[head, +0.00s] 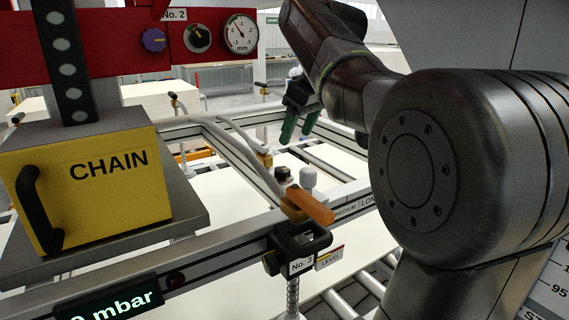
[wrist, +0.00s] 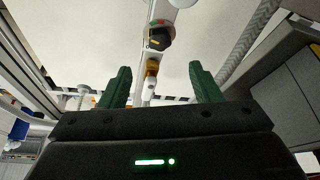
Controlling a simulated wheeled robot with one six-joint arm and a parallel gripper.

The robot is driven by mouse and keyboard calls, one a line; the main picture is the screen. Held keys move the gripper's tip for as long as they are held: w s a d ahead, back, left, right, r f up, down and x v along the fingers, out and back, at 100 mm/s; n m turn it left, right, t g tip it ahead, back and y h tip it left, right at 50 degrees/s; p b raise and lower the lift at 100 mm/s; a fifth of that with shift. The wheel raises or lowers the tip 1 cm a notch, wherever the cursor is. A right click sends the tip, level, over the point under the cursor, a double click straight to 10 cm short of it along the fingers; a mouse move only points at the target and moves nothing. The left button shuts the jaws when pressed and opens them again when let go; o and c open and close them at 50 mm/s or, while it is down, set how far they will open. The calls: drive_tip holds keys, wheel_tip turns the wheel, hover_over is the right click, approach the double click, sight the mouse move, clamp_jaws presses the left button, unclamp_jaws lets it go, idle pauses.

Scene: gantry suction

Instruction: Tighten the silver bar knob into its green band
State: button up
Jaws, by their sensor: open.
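My gripper (head: 297,135) hangs over the rail frame in the head view, its two green fingers apart and empty. In the wrist view my gripper (wrist: 160,68) is open, with clear space between the fingers. Beyond the fingertips there, near the top middle, a dark knob (wrist: 159,39) with a yellowish stripe sits by a red and green band (wrist: 158,23) on a pale rail. It is apart from the fingers. I cannot tell whether this is the silver bar knob. In the head view no silver bar knob or green band is clearly seen.
An orange lever (head: 310,207) and a white cylinder (head: 307,177) stand on the rail below my gripper. A grey hose (head: 242,160) runs along the frame. A yellow CHAIN box (head: 95,190) and red panel (head: 100,50) stand at left. My arm fills the right.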

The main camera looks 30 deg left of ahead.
sight(282, 169)
drive_tip(key=x, duration=1)
drive_tip(key=c, duration=1)
